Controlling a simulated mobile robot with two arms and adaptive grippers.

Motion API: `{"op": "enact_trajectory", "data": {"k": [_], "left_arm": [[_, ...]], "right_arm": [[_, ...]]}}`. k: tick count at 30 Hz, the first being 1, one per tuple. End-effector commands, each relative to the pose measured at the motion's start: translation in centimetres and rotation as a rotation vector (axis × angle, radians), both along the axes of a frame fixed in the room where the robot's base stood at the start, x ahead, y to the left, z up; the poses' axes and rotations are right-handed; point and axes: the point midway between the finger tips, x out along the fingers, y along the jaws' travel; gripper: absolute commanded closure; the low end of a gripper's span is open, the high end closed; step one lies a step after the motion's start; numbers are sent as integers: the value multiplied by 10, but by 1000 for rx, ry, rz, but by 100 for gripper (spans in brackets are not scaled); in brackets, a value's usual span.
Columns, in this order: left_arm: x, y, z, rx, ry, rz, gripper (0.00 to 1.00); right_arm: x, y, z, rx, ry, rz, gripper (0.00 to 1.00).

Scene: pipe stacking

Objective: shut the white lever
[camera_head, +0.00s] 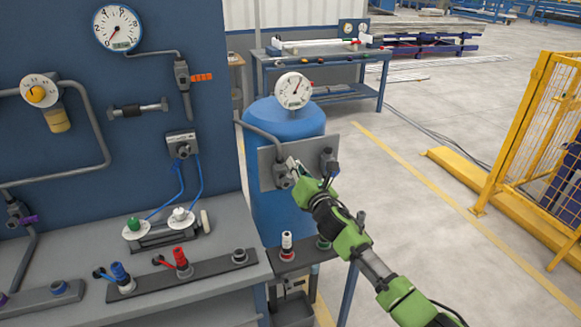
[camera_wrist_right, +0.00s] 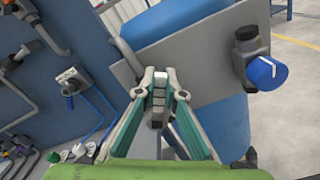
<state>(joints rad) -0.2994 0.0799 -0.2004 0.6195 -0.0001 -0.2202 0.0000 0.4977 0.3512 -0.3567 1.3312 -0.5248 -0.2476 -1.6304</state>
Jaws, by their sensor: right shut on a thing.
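My right gripper (camera_head: 297,169) reaches in from the lower right to the grey plate (camera_head: 266,170) in front of the blue tank. In the right wrist view its fingertips (camera_wrist_right: 162,82) are shut on a small pale piece, the white lever (camera_wrist_right: 160,76), at the valve on the plate's left part. The fingers hide most of the lever, so its angle is hard to tell. The dark valve body (camera_head: 281,174) shows beside the fingertips in the head view. My left gripper is not in view.
A second valve with a blue knob (camera_wrist_right: 266,73) sits to the right on the plate. A round gauge (camera_head: 293,90) tops the blue tank (camera_head: 290,122). A grey bench (camera_head: 215,222) with coloured fittings stands left. A yellow cage (camera_head: 535,130) stands right, with open floor between.

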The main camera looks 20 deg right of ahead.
Motion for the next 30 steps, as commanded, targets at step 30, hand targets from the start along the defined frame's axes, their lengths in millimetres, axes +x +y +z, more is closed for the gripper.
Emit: {"op": "enact_trajectory", "data": {"k": [30], "left_arm": [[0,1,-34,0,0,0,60]], "right_arm": [[1,-31,-47,904,31,-1,100]]}}
